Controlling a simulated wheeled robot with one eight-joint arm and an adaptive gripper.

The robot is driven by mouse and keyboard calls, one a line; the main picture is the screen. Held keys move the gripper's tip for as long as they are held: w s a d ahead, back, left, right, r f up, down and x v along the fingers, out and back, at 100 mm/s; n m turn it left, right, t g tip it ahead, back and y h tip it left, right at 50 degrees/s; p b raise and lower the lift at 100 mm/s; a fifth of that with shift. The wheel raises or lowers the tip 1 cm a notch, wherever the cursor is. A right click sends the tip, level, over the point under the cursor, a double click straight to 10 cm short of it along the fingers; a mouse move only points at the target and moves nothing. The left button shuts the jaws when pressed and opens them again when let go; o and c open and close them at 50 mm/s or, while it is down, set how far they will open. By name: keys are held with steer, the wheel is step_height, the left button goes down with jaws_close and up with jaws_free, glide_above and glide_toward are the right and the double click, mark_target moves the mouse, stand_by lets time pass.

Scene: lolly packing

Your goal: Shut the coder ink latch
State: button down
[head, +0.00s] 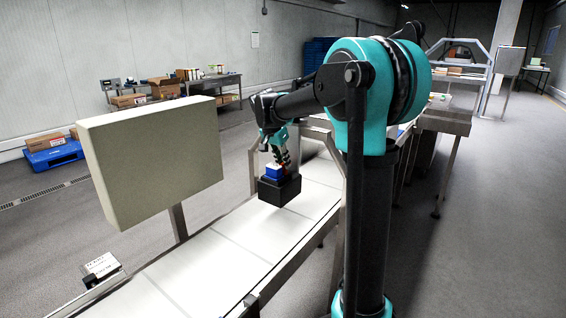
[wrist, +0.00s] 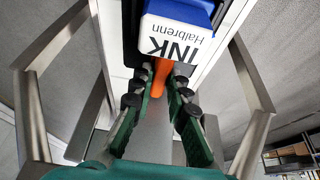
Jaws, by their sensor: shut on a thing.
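The coder (head: 279,189) is a black box above the white conveyor belt in the head view. A blue ink cartridge (head: 274,171) sits in its top. In the wrist view the cartridge (wrist: 178,38) shows a white label reading "INK Halbrenn" and a blue end. An orange latch (wrist: 160,76) lies just below the label, between my fingertips. My gripper (head: 284,154) is at the coder's top from above, and in the wrist view my gripper (wrist: 157,88) has its green fingers closed on the latch. The latch's hinge and how far it is turned are hidden.
The white belt (head: 215,262) runs under the coder between metal rails. A large pale panel (head: 152,155) stands on a post at the left. A metal frame (head: 256,160) stands beside the coder. A small labelled box (head: 101,265) is at the lower left.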

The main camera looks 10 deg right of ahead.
steer(key=c, duration=1.8)
jaws_free()
steer(key=shift+o, duration=0.2)
steer(key=v, duration=1.2)
steer(key=shift+s, duration=0.1)
